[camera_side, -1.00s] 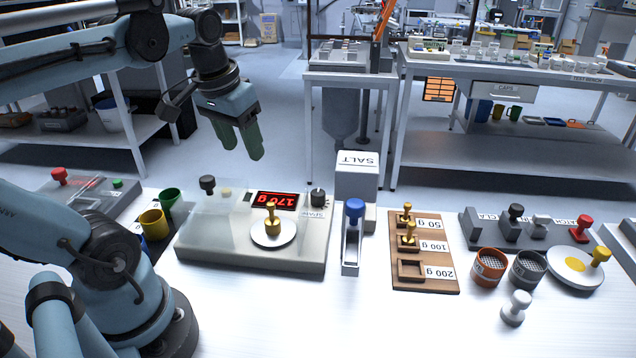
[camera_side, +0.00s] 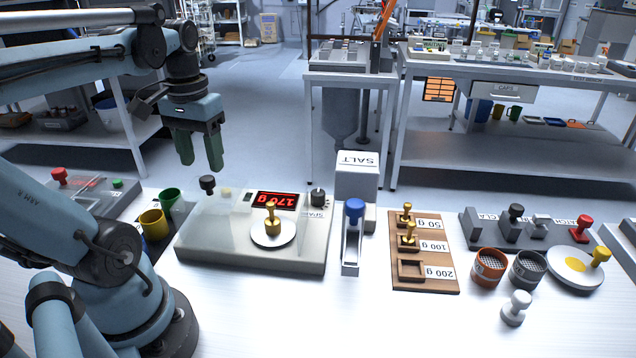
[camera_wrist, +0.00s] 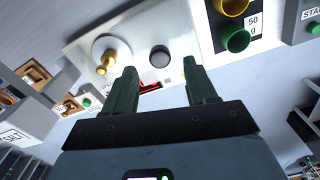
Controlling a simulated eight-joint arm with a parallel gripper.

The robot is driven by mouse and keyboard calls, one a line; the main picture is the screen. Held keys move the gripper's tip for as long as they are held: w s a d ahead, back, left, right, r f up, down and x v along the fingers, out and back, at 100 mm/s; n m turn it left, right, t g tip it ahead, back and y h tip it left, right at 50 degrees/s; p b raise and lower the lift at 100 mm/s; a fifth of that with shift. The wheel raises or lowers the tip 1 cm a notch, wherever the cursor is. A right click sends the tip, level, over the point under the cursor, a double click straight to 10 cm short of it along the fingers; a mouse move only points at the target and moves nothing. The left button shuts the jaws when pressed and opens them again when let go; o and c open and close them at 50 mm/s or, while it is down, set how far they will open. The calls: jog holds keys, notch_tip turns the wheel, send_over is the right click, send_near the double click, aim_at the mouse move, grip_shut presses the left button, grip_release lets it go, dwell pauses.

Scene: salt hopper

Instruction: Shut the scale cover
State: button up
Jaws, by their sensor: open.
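The scale (camera_side: 300,258) stands on the bench with a red lit display (camera_side: 276,201) that appears to read 170 g. A brass weight (camera_side: 271,222) sits on its round pan (camera_side: 260,240). The clear cover (camera_side: 212,222) lies over the scale's left part, leaving the pan exposed. Its dark knob (camera_side: 207,184) stands at the back left. My gripper (camera_side: 200,166) is open and empty, fingers down, above and behind the knob in the side view. In the wrist view the knob (camera_wrist: 159,56) shows between the fingertips of my gripper (camera_wrist: 160,66), apart from them.
A yellow cup (camera_side: 153,223) and a green cup (camera_side: 169,199) stand just left of the scale. The salt hopper (camera_side: 357,178) and a blue-knobbed device (camera_side: 354,212) stand to its right, then a wooden weight rack (camera_side: 424,272).

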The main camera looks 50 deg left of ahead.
aim_at(206, 178)
jog(key=shift+f, duration=1.9)
jog(key=shift+c, duration=0.5)
grip_shut()
